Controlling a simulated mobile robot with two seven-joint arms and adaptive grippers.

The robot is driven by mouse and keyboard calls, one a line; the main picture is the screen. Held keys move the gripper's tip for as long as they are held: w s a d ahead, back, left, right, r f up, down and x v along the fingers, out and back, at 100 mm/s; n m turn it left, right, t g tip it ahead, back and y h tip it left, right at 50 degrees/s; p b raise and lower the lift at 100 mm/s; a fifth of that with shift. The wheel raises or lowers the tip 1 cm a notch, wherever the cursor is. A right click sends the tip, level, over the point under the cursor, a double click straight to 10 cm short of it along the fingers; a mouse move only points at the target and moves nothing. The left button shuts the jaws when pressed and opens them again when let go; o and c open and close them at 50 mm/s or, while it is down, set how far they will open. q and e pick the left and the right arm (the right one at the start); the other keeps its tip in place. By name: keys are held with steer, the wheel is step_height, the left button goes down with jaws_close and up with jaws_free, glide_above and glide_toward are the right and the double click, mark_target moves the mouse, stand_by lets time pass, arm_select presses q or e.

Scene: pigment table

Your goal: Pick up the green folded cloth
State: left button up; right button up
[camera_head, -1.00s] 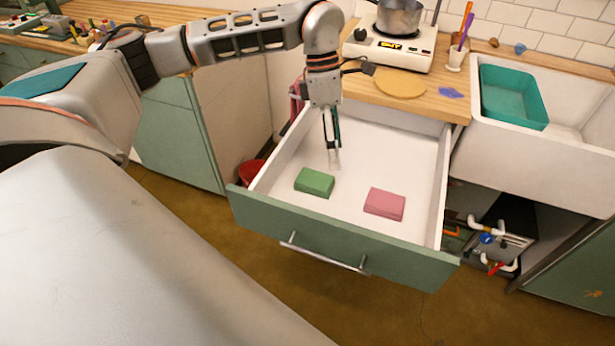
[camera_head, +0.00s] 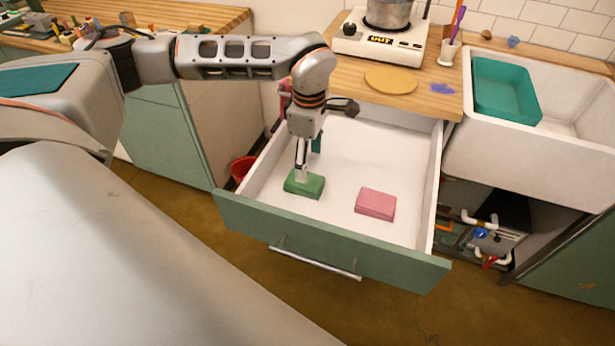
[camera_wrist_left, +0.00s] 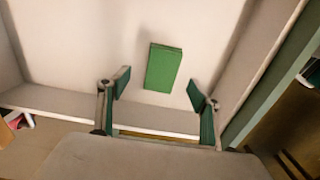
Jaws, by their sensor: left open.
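The green folded cloth (camera_head: 305,185) lies flat at the front left of the open drawer's floor. It also shows in the left wrist view (camera_wrist_left: 163,68), beyond and between the open fingers. My left gripper (camera_head: 301,178) points down at the cloth in the head view, its fingertips over the cloth's upper edge. In the left wrist view the left gripper (camera_wrist_left: 158,88) has its fingers wide apart with nothing between them. I cannot tell the exact height above the cloth. My right gripper is not in view.
A pink folded cloth (camera_head: 376,204) lies right of the green one. The drawer (camera_head: 335,238) has raised walls and a green front with a bar handle. A hot plate (camera_head: 385,42) with a pot stands on the counter behind. A sink (camera_head: 560,155) is at right.

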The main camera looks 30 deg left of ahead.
mark_target(314, 187)
arm_select(q)
steer(key=f, duration=0.4)
steer(key=s+f, duration=0.1)
steer(key=f, duration=0.1)
steer(key=shift+a+f, duration=0.15)
steer(key=shift+a, duration=0.25)
steer(key=shift+w+f, duration=0.1)
steer(key=shift+f, duration=0.35)
steer(key=c, duration=1.1)
